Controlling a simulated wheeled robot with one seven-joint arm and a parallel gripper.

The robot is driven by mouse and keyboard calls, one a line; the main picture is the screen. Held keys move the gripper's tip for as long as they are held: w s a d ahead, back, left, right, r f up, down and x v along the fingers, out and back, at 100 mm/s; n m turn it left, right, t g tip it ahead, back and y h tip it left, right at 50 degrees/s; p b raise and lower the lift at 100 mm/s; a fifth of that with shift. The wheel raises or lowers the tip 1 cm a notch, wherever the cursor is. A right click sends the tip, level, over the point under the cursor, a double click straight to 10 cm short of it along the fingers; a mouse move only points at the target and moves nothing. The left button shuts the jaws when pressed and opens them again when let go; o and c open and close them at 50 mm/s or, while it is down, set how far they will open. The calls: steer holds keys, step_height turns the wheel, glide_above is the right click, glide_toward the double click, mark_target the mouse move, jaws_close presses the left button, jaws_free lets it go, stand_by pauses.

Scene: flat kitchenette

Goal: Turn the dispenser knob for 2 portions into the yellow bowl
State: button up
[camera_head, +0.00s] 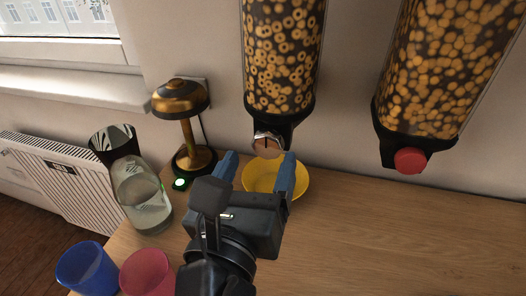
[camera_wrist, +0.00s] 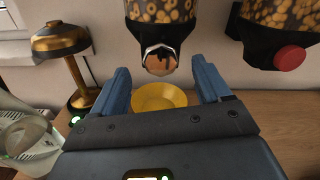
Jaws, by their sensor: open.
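The left dispenser (camera_head: 281,62) holds ring-shaped cereal and hangs on the wall. Its knob (camera_head: 267,146) is brownish-orange with a shiny metallic edge, and also shows in the wrist view (camera_wrist: 159,60). The yellow bowl (camera_head: 298,186) stands on the counter below that dispenser and looks empty where visible; my gripper hides part of it. My gripper (camera_head: 258,174) is open, with blue fingers apart and nothing between them. In the wrist view the knob appears beyond and above the gap between the fingertips, apart from them.
A second dispenser (camera_head: 440,68) with round cereal and a red knob (camera_head: 410,161) hangs at right. A brass lamp (camera_head: 182,98), glass carafe (camera_head: 142,197), blue cup (camera_head: 87,270) and red cup (camera_head: 147,273) stand at left. The counter (camera_head: 400,235) is clear at right.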

mark_target(266, 148)
steer(key=shift+w+d, duration=0.15)
steer(key=shift+w, duration=0.7)
steer(key=shift+w+d, duration=0.15)
steer(key=shift+w, duration=0.65)
steer(key=c, duration=1)
